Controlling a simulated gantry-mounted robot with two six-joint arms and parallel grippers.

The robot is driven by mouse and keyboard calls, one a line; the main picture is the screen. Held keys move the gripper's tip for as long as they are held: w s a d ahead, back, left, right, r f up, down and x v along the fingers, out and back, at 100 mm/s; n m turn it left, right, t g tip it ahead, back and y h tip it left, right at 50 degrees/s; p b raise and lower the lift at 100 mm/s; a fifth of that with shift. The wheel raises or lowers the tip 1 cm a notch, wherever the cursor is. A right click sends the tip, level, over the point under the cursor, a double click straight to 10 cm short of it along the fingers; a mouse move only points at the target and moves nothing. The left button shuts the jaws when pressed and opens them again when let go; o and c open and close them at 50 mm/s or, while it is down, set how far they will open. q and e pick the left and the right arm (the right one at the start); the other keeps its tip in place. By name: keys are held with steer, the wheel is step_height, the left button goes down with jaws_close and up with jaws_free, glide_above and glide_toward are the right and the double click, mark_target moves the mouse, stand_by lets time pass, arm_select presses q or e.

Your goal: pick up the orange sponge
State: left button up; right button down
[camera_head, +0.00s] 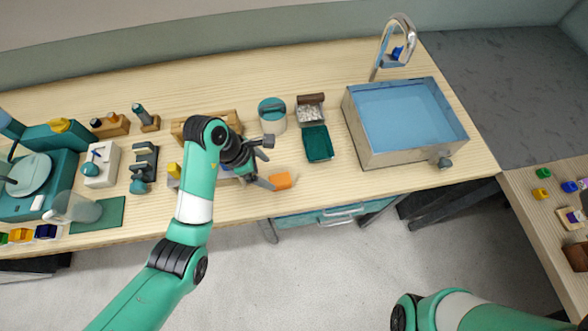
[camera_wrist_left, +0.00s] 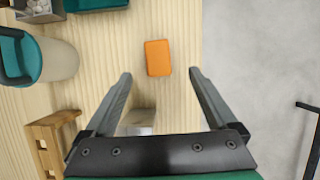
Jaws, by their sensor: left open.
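The orange sponge (camera_head: 280,181) lies flat on the wooden table near its front edge. It also shows in the left wrist view (camera_wrist_left: 158,58), a small orange block beyond my fingertips and roughly centred between them. My left gripper (camera_head: 270,163) is open and empty, above the table just left of the sponge; it also shows in the left wrist view (camera_wrist_left: 160,74) with its fingers spread wide. The sponge is apart from both fingers. Of my right arm, only a link shows at the bottom right of the head view; its gripper is out of view.
A teal tray (camera_head: 318,145), a box of white pieces (camera_head: 311,108) and a teal-lidded container (camera_head: 272,112) stand behind the sponge. A wooden rack (camera_wrist_left: 50,140) is near the left finger. A sink basin (camera_head: 405,154) stands to the right. The table between sponge and sink is clear.

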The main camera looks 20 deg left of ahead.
mark_target(280, 179)
arm_select(q)
steer(key=x, duration=0.2)
steer(key=b+x, duration=0.1)
steer(key=x, duration=0.2)
steer(key=shift+a+f, duration=0.1)
steer(key=shift+a, duration=0.1)
steer(key=b+x, duration=0.2)
steer(key=x, duration=0.3)
steer(key=shift+w, duration=0.15)
steer(key=c, duration=1.4)
arm_select(e)
steer(key=shift+f, duration=0.75)
